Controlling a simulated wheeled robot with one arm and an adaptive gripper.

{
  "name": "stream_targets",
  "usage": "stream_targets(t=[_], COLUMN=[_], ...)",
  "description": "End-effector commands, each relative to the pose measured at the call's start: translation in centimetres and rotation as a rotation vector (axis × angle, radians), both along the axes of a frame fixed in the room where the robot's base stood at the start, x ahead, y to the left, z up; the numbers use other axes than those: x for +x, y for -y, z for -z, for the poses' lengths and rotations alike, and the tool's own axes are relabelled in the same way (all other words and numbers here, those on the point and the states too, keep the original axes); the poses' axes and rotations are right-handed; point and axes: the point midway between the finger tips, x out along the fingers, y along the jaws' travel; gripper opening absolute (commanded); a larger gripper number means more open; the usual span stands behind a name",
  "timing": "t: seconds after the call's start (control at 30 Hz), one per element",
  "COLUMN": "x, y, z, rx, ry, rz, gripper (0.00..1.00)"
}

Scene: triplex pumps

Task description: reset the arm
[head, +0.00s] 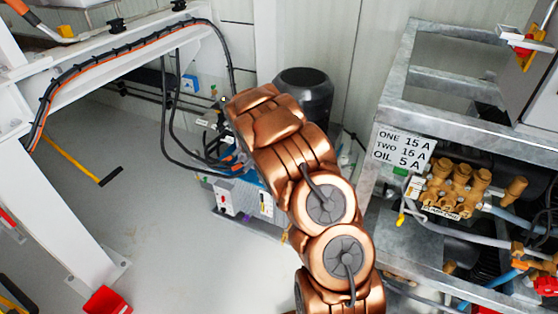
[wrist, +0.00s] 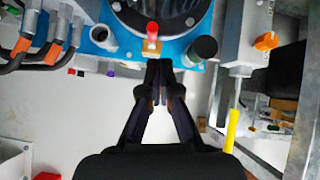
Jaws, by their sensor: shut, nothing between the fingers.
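My copper-coloured arm (head: 275,130) rises from the bottom middle of the head view and leans up and left across the scene. Its far end hides the gripper in that view. In the wrist view my gripper (wrist: 159,66) is shut and empty, its dark fingers together. Its tips appear just below a brass fitting with a red cap (wrist: 152,32) on a blue unit (wrist: 120,28); I cannot tell whether they touch.
A metal rack (head: 393,110) with brass pumps (head: 455,185) stands right of my arm. A black cylinder (head: 304,92) stands behind it. A white frame (head: 50,190) and a red box (head: 107,300) are left. Grey floor (head: 150,200) between is mostly clear.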

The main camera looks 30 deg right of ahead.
Motion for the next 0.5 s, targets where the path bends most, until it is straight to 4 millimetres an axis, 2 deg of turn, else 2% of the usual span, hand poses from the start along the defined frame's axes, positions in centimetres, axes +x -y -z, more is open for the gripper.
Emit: stream_targets(t=[0.37,0.5], x=[0.0,-0.8], y=[0.1,0.4], z=[-0.1,-1.9], rx=[0.000,0.000], ry=[0.002,0.036], rz=[0.005,0.074], gripper=[0.00,0.00])
